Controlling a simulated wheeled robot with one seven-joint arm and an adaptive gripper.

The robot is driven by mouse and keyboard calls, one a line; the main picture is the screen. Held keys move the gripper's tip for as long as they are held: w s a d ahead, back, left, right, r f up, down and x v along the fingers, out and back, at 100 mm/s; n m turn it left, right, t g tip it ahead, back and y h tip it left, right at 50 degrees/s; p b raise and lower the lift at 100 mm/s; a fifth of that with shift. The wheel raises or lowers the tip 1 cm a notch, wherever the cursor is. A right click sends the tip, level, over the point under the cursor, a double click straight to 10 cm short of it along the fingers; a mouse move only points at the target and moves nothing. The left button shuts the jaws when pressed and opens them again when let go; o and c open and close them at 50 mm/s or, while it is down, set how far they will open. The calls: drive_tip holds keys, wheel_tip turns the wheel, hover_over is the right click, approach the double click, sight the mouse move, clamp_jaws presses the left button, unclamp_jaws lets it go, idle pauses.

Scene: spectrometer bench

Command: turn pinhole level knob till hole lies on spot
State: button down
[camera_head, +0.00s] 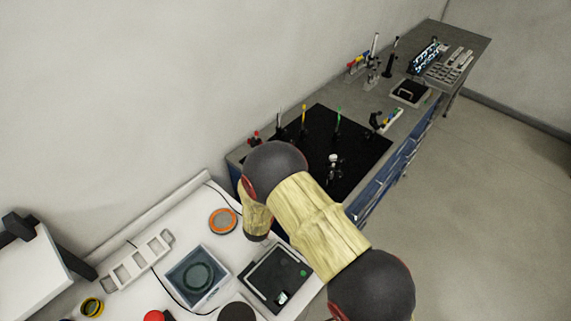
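A black breadboard (358,158) lies on the far bench, with several slim posts standing on it. A yellow-topped post (303,117) and a green-topped post (338,119) stand toward its back. A small silver mount (333,161) stands nearer its front. The pinhole, its level knob and the light spot are too small to tell apart, or are hidden. My arm, with a yellow sleeve and dark joints, crosses the middle of the view and covers the near part of the breadboard. My gripper does not show, so I cannot see what it touches.
The near white table holds an orange-ringed disc (223,221), a square device with a round plate (198,277), a black tray (262,285) and a white rack (139,262). Floor at right is clear.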

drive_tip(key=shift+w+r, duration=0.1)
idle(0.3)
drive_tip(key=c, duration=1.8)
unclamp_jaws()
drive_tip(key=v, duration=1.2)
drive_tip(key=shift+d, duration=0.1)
